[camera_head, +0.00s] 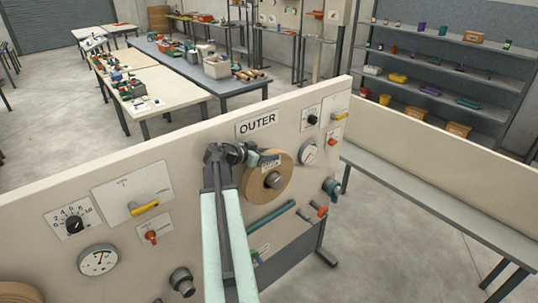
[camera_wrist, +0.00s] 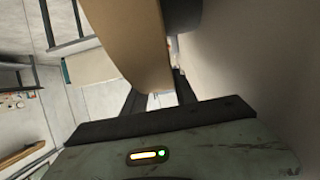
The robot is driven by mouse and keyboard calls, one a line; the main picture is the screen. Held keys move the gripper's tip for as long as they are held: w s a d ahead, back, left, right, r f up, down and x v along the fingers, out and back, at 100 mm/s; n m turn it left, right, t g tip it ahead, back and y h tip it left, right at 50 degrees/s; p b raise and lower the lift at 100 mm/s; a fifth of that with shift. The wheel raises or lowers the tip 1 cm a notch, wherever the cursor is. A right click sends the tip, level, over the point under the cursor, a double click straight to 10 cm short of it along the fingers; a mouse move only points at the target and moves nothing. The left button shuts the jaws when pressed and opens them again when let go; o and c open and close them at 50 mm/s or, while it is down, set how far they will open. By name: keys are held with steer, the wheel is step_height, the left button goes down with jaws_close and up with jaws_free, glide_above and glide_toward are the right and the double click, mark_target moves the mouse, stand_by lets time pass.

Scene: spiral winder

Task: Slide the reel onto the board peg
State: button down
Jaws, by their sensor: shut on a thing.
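The reel (camera_head: 257,190) is a flat tan disc held upright in front of the board under the OUTER label. A grey round end (camera_head: 274,181) shows at its middle; I cannot tell whether it is the board peg or the reel's hub. My gripper (camera_head: 264,160) is shut on the reel's upper rim. In the wrist view the reel (camera_wrist: 130,40) rises between the two dark fingers (camera_wrist: 160,96). A dark cylinder (camera_wrist: 182,14) shows between the reel and the pale board (camera_wrist: 255,80), with a gap there. How far the peg enters the reel is hidden.
The beige board (camera_head: 120,235) carries dials, knobs and a yellow handle (camera_head: 145,208). A grey stub (camera_head: 181,281) sticks out lower left, and a tan disc (camera_head: 18,294) shows at the corner. Right of the reel are a gauge (camera_head: 308,151) and a teal knob (camera_head: 331,187).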

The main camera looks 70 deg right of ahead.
stand_by(0.7)
steer(key=c, duration=1.7)
jaws_free()
jaws_close()
steer(key=shift+s, duration=0.1)
